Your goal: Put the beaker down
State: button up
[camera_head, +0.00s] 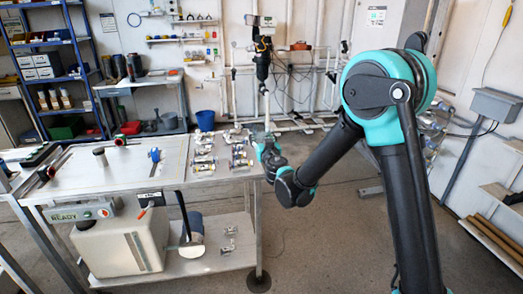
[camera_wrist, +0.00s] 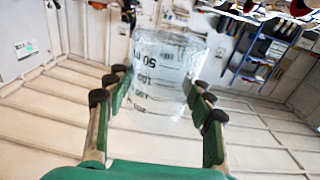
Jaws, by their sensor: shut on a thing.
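The clear glass beaker (camera_wrist: 165,75) shows in the wrist view, with dark graduation marks that read upside down in that picture. My gripper (camera_wrist: 158,92) has its green, black-tipped fingers on both sides of the beaker and is shut on it. In the head view my gripper (camera_head: 268,152) is at the right edge of the metal worktable (camera_head: 130,170); its fingers are small and partly hidden by my arm. I cannot make out the beaker in the head view. The contents of the beaker are not clear.
Several metal fittings (camera_head: 220,152) crowd the table's right end. A blue clamp (camera_head: 154,156) and a dark knob (camera_head: 100,156) stand on its left part, with bare surface between. A blue bucket (camera_head: 205,120) stands behind.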

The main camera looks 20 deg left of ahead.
jog(key=shift+f, duration=2.8)
jog(key=shift+f, duration=0.1)
jog(key=shift+f, duration=0.35)
jog(key=shift+f, duration=0.15)
jog(key=o, duration=1.2)
